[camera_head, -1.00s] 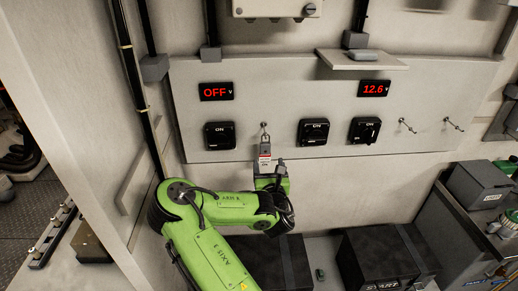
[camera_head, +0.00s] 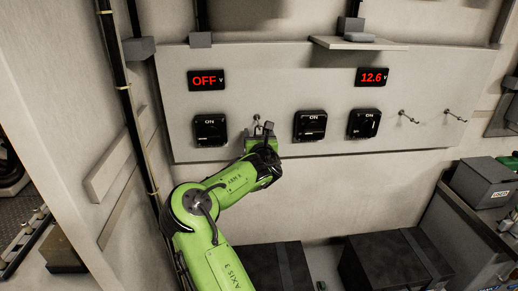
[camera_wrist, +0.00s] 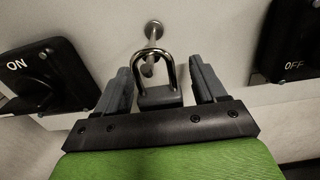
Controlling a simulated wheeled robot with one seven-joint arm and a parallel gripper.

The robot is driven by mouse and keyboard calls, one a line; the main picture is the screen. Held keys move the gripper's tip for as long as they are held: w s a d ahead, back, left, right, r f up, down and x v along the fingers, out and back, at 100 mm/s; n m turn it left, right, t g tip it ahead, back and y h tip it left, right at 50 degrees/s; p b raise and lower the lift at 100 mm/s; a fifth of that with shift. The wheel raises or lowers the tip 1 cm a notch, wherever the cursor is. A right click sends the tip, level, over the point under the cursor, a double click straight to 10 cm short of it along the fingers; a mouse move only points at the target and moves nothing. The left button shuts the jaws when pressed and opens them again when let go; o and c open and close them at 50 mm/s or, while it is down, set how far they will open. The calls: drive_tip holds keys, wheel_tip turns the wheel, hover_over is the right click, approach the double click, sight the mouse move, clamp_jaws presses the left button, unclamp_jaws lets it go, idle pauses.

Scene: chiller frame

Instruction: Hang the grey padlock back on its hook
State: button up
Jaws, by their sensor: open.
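The grey padlock (camera_wrist: 160,97) shows in the wrist view between my fingers, its steel shackle toward the wall. The hook (camera_wrist: 153,32) sticks out from the panel, and its end appears within the shackle loop, so the padlock seems to hang on it. My gripper (camera_wrist: 160,72) is open, one finger on each side of the padlock body, with a visible gap on both sides. In the head view my gripper (camera_head: 264,136) is just below the hook (camera_head: 257,118) and hides most of the padlock. The padlock's lower part is hidden in the wrist view.
Black rotary switches flank the hook, left (camera_head: 210,130) and right (camera_head: 310,125). Another switch (camera_head: 363,123) and two empty hooks (camera_head: 408,117) (camera_head: 455,117) are further right. A shelf (camera_head: 358,43) juts out above. Black boxes (camera_head: 395,258) stand below.

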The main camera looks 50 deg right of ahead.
drive_tip(key=shift+r, duration=0.15)
drive_tip(key=c, duration=1.2)
drive_tip(key=shift+o, duration=0.2)
drive_tip(key=shift+r, duration=0.1)
drive_tip(key=r+b+v, duration=0.1)
drive_tip(key=b+v, duration=1.1)
drive_tip(key=v, duration=0.6)
drive_tip(key=shift+r, duration=0.15)
